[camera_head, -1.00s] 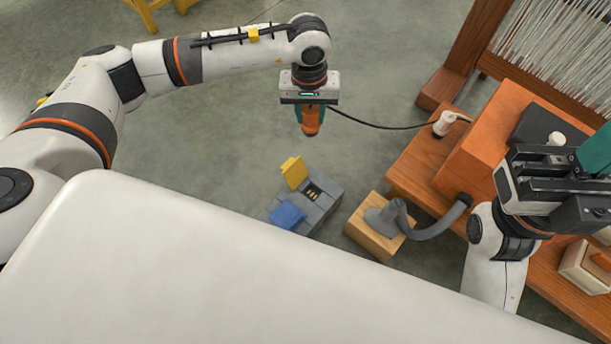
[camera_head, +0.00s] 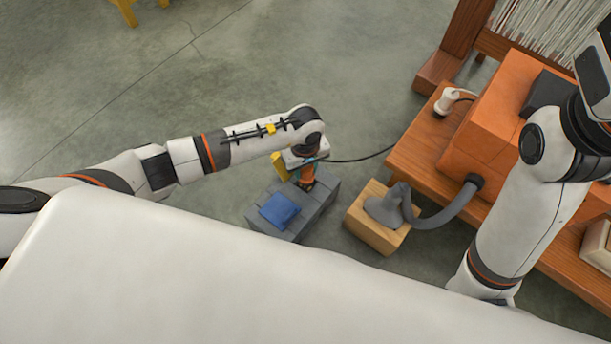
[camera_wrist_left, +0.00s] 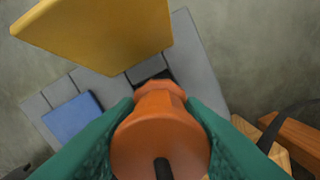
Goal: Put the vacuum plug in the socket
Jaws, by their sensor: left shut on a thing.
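The orange vacuum plug (camera_head: 307,175) is held in my left gripper (camera_head: 306,170), pointing down at the grey socket box (camera_head: 321,203) on the floor. In the left wrist view the teal fingers of my left gripper (camera_wrist_left: 160,132) are shut on both sides of the plug (camera_wrist_left: 158,142). The plug's front end lies over or at a dark recess (camera_wrist_left: 152,77) in the box; contact or insertion cannot be told. The yellow lid (camera_wrist_left: 105,32) stands open beside that recess. The blue lid (camera_wrist_left: 72,116) looks closed. My right gripper is out of view.
A dark cord runs right from the plug to an orange box (camera_head: 500,120) on a wooden bench (camera_head: 425,150). A grey hose and nozzle (camera_head: 385,208) rest on a wooden block (camera_head: 370,235) right of the socket box. A white bottle-like item (camera_head: 446,101) stands behind.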

